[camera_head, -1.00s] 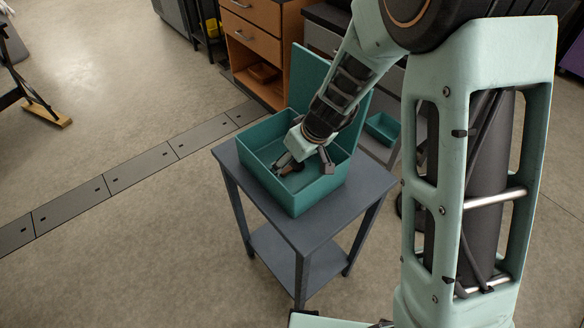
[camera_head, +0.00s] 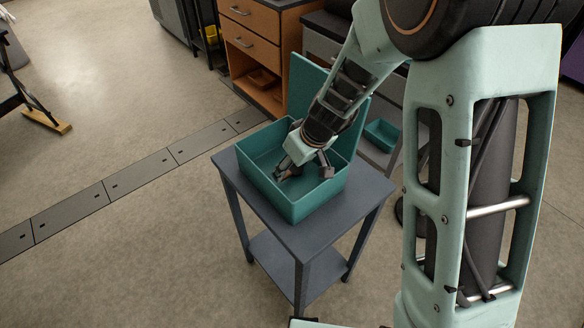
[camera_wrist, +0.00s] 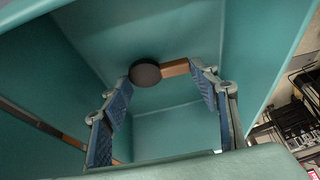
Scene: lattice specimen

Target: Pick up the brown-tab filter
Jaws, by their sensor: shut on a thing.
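The brown-tab filter is a dark round disc (camera_wrist: 145,73) with a brown block-like tab (camera_wrist: 175,68) on its right side in the wrist view. My gripper (camera_head: 304,172) reaches down inside an open teal box (camera_head: 296,208) in the head view. In the wrist view my gripper's two blue-padded fingers (camera_wrist: 162,75) stand at either end of the filter, one at the disc and one at the tab, and are shut on it. The filter is close to the box's inner surface; I cannot tell whether it touches. In the head view the fingers largely hide it.
The box stands on a small grey table (camera_head: 275,225), its raised lid (camera_head: 308,80) behind my wrist. The box walls surround my gripper closely. A wooden drawer unit (camera_head: 250,45) and a small teal bin (camera_head: 382,134) are behind. Open floor lies left of the table.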

